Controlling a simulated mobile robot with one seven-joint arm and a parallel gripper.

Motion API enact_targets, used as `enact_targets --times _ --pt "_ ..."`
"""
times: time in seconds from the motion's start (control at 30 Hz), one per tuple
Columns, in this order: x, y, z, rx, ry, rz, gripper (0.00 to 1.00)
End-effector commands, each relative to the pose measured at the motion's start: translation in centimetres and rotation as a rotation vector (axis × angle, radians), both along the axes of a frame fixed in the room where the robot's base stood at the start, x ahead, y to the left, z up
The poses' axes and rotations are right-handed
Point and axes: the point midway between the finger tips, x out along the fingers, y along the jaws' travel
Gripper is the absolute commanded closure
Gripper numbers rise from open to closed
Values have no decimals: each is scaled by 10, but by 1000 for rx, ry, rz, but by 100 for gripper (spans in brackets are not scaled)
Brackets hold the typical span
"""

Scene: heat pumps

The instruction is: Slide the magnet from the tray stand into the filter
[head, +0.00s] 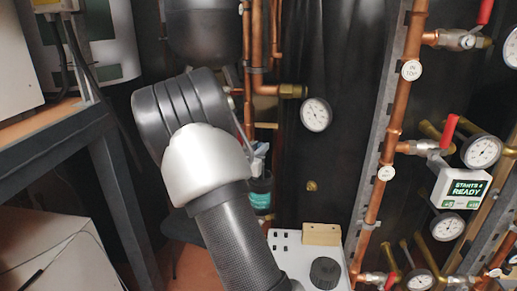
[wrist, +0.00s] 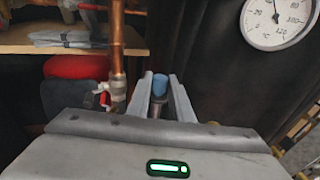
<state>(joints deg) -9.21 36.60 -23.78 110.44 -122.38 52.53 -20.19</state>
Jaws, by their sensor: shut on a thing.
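My gripper (wrist: 161,88) shows in the wrist view, with two pale grey fingers pointing away from the camera. It is shut on a small cylinder with a blue top and a dark metal lower part, which looks like the magnet (wrist: 160,83). In the head view my arm hides the gripper and the magnet. A dark body with a teal band, possibly the filter (head: 260,196), stands partly hidden behind my arm. A white panel with holes, a wooden block and a black knob, possibly the tray stand (head: 285,263), is at the bottom centre.
Copper pipes (head: 387,125) with gauges and red-handled valves fill the right side. A round gauge (head: 316,115) hangs near the centre, and a gauge (wrist: 277,22) is close at upper right in the wrist view. A dark metal frame (head: 122,205) stands at the left.

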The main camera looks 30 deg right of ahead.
Motion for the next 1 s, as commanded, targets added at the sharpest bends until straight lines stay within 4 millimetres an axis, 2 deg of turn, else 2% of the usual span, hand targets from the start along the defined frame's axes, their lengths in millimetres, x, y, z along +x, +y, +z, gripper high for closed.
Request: enact_targets --times 0.77,1.0 --pt "0 0 -19 0 -1 0 100" --pt "0 0 -19 -1 -2 0 100"
